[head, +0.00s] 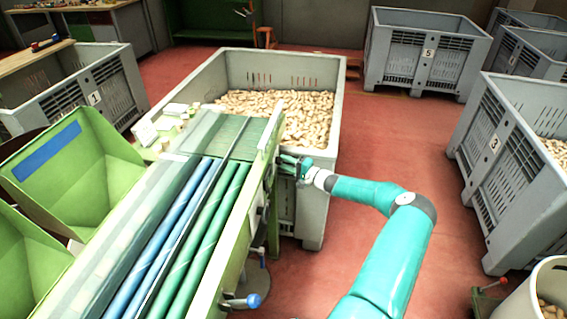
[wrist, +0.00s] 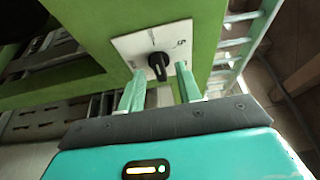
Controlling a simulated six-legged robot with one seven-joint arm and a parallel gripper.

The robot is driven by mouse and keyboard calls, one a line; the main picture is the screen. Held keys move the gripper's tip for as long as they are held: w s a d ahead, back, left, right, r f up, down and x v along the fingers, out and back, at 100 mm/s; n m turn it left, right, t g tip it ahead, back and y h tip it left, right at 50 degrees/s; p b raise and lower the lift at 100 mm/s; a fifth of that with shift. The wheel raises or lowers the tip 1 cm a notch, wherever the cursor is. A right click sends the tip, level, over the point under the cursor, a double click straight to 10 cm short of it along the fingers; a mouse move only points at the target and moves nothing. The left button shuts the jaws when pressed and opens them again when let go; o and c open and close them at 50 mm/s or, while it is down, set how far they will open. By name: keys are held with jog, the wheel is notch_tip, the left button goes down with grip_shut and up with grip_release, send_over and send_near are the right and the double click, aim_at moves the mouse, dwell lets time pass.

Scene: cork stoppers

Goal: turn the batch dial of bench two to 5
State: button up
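The batch dial is a black knob (wrist: 157,62) on a white plate (wrist: 128,44) fixed to a green frame in the wrist view. A number 5 shows at the plate's upper right; a mark at the lower left is partly hidden by a finger. I cannot tell exactly where the knob points. My gripper (wrist: 160,72) is open, with one green finger on each side of the knob; I see gaps between the fingers and the knob. In the head view my gripper (head: 288,166) is at the right side of the green bench (head: 232,246), and the dial is hidden.
A grey crate (head: 335,97) of corks stands behind the bench's far end. Grey crates numbered 1 (head: 95,98), 5 (head: 428,54) and 3 (head: 495,143) stand around. A blue-knobbed lever (head: 253,300) sticks out from the bench.

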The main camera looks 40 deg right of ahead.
jog(key=shift+x, duration=0.8)
jog(key=c, duration=0.7)
jog(key=m+g, duration=0.1)
jog(key=m, duration=0.2)
jog(key=m+g+y, duration=0.1)
jog(key=m+g, duration=0.1)
jog(key=m, duration=0.1)
jog(key=m+g, duration=0.1)
jog(key=m, duration=0.2)
jog(key=shift+w+d+r+g, duration=0.1)
jog(key=shift+d+r+g, duration=0.05)
jog(key=shift+r+g, duration=0.15)
jog(key=shift+y, duration=0.3)
